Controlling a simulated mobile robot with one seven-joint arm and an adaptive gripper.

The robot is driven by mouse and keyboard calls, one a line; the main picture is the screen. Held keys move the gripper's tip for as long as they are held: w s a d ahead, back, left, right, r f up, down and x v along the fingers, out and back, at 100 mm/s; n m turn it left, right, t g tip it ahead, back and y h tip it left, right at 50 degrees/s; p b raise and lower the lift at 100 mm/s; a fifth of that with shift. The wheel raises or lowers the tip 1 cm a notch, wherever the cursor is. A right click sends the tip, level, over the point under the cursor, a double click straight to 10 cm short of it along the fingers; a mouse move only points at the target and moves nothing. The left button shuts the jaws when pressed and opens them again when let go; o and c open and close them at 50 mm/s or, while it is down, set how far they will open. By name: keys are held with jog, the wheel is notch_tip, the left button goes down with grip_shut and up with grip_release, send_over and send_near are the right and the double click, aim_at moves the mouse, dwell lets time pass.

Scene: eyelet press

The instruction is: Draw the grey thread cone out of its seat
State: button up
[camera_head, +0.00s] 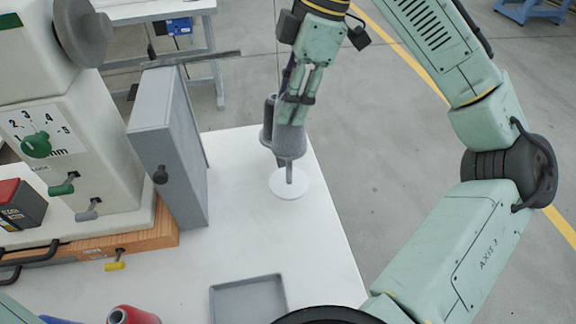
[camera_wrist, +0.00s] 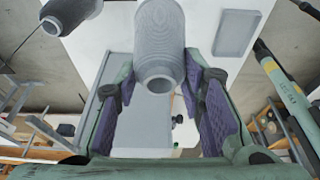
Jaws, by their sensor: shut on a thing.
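The grey thread cone (camera_head: 291,141) is between the fingers of my gripper (camera_head: 297,97), wide end down and roughly upright. The wrist view shows the cone (camera_wrist: 159,38) between the two purple-padded fingers (camera_wrist: 171,100), which are shut on it. Below the cone in the head view is its seat, a white round disc (camera_head: 289,186) on the table with a short grey peg (camera_head: 290,174). The cone's lower edge is clear of the disc, with a length of peg showing between them. Whether the peg's top is still inside the cone is hidden.
A darker cone (camera_head: 268,108) stands close behind and left of the held one. A tall grey panel (camera_head: 168,140) and the press (camera_head: 60,120) stand to the left. A grey tray (camera_head: 248,298) and a red cone (camera_head: 133,315) are in front. The white table (camera_head: 330,250) is clear near the disc.

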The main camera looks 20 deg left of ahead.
jog(key=shift+r, duration=0.9)
